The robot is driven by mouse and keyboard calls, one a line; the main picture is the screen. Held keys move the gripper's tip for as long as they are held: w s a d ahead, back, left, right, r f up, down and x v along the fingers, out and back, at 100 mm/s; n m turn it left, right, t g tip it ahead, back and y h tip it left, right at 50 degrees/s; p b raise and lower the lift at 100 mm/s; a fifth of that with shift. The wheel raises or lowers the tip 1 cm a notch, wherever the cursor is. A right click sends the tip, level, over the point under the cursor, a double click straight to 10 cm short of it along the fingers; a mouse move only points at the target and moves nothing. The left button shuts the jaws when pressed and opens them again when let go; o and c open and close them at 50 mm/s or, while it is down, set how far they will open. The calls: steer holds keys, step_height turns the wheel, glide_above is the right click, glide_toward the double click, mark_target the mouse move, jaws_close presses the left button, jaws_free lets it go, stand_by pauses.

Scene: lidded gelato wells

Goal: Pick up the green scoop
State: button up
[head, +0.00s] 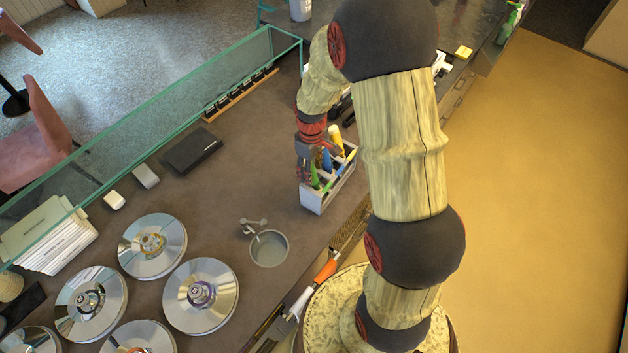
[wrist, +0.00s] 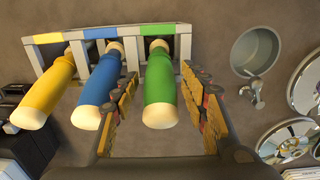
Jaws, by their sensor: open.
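The green scoop (wrist: 160,85) stands handle-up in the right compartment of a grey-white holder (wrist: 30,54) in the wrist view. Its green handle with a cream end points toward the camera. My gripper (wrist: 158,98) is open, with one finger on each side of the green handle; I cannot tell whether either touches it. The left finger lies between the green and blue handles. In the head view my gripper (head: 308,158) is at the holder (head: 318,198), and the green scoop (head: 315,177) is partly hidden.
A blue scoop (wrist: 97,82) and a yellow scoop (wrist: 48,90) stand left of the green one, the blue close to my left finger. A round sink (head: 270,248) with a tap and several metal-lidded wells (head: 201,317) lie nearby. A glass guard (head: 150,125) runs along the counter.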

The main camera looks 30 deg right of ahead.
mark_target(314, 183)
steer(key=shift+f, duration=1.05)
steer(key=shift+s, duration=0.1)
steer(key=shift+c, duration=1.4)
